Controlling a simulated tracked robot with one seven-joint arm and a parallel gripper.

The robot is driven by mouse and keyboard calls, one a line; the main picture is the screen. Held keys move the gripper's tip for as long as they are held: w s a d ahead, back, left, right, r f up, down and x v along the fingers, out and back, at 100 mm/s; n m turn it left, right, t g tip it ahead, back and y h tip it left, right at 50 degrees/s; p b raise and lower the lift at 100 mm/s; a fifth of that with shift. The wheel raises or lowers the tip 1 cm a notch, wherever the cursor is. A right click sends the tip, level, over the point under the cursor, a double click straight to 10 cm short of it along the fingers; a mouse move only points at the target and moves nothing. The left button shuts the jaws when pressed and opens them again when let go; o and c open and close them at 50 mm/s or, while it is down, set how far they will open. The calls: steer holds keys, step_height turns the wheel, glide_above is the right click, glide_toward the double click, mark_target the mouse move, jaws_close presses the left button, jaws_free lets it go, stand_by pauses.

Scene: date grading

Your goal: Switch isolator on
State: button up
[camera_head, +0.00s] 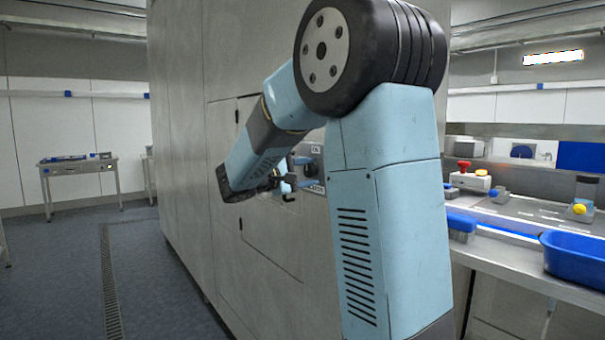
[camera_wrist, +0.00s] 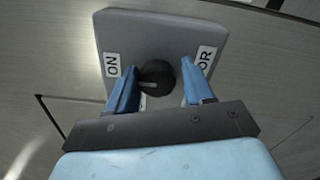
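The isolator is a grey plate (camera_wrist: 165,28) with a round black knob (camera_wrist: 157,77), seen in the wrist view.
The tall grey metal cabinet (camera_head: 185,150) fills the middle. A bench (camera_head: 515,250) on the right holds a blue tub (camera_head: 580,258), a red-button box (camera_head: 470,180) and brushes. A small table (camera_head: 80,166) stands far left. The floor at left is clear, with a drain strip.

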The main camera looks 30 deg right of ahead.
steer(key=o, duration=0.4)
steer(key=shift+a+r, duration=0.1)
steer(key=s+a, duration=0.2)
steer(key=a, duration=1.1)
steer(key=shift+s+a, duration=0.2)
steer(key=shift+s, duration=0.05)
